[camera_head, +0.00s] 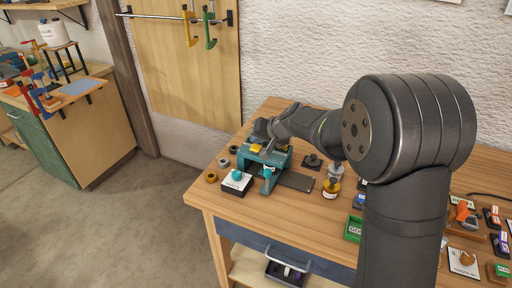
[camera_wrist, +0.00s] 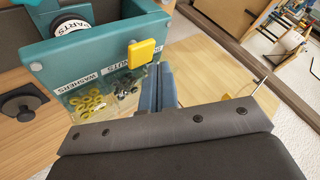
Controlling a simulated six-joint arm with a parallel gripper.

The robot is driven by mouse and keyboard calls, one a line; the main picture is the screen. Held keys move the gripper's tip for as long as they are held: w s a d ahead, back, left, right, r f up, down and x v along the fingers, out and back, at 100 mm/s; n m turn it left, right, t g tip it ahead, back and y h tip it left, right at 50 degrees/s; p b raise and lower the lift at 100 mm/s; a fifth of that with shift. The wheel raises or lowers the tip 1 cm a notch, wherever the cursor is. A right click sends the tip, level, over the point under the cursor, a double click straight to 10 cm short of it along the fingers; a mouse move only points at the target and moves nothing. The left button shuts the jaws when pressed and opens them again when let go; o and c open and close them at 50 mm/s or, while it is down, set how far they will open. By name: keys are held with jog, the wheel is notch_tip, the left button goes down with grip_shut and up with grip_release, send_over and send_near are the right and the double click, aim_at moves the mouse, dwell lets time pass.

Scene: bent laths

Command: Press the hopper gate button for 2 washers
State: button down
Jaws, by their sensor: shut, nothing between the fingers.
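The teal hopper (camera_head: 276,160) stands on the left end of the wooden bench. In the wrist view its teal wall (camera_wrist: 95,50) fills the upper left, above clear bins labelled WASHERS and NUTS. Yellow washers (camera_wrist: 90,103) and dark nuts (camera_wrist: 122,84) show in them. A yellow block (camera_wrist: 146,53) sticks out at the wall's right end; it also shows in the head view (camera_head: 256,148). I cannot tell whether it is the gate button. My gripper (camera_wrist: 156,74) is shut and empty, its tips close beside the yellow block; contact is unclear.
A white-topped box (camera_head: 237,183) with a teal cap stands left of the hopper, near several small rings (camera_head: 224,162). Small labelled trays lie farther right.

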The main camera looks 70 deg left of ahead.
aim_at(258, 149)
jog(key=shift+f, duration=0.15)
jog(key=shift+f, duration=0.25)
jog(key=shift+f, duration=0.75)
dwell(0.8)
jog(key=shift+r, duration=1.2)
jog(key=shift+r, duration=2.5)
dwell(0.4)
